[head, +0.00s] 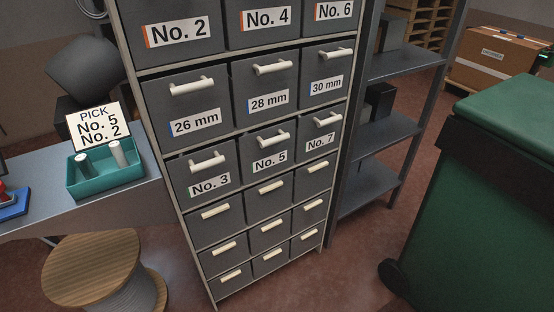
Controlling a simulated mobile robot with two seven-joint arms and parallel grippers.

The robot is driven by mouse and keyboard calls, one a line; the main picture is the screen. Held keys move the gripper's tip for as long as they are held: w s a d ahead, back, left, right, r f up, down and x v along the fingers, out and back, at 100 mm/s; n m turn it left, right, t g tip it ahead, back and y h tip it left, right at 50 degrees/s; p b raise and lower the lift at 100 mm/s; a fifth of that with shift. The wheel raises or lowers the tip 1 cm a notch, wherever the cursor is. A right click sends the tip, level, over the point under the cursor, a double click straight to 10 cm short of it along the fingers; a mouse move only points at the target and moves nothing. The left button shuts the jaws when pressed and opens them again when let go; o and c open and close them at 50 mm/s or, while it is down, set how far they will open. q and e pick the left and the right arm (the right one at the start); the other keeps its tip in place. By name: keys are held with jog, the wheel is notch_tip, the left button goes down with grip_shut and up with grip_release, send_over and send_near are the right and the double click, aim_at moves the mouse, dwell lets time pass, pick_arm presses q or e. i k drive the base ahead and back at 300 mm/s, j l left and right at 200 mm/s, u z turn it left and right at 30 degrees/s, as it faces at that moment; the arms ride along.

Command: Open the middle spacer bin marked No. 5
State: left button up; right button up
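The grey spacer bin marked No. 5 (270,151) is in the middle column of the tall bin cabinet, in the row between No. 3 (206,174) and No. 7 (320,133). Its cream bar handle (268,138) sits above its white label. Its front looks level with its neighbours, so it appears shut. The bin marked 28 mm (266,88) is directly above it, and an unlabelled bin (270,193) is below. Neither of my grippers shows in the head view, and nothing covers the No. 5 front.
A wheeled green waste bin (490,190) stands at the right. Dark shelves (385,135) are beside the cabinet. At left, a teal tray (105,185) with a sign reading "PICK No. 5 No. 2" sits on a bench, above a cable spool (92,268). Floor shows in front of the shelves.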

aim_at(263, 154)
jog(key=i+j+u, duration=0.15)
jog(key=u, duration=0.35)
jog(key=i+u, duration=0.3)
jog(key=u, duration=0.2)
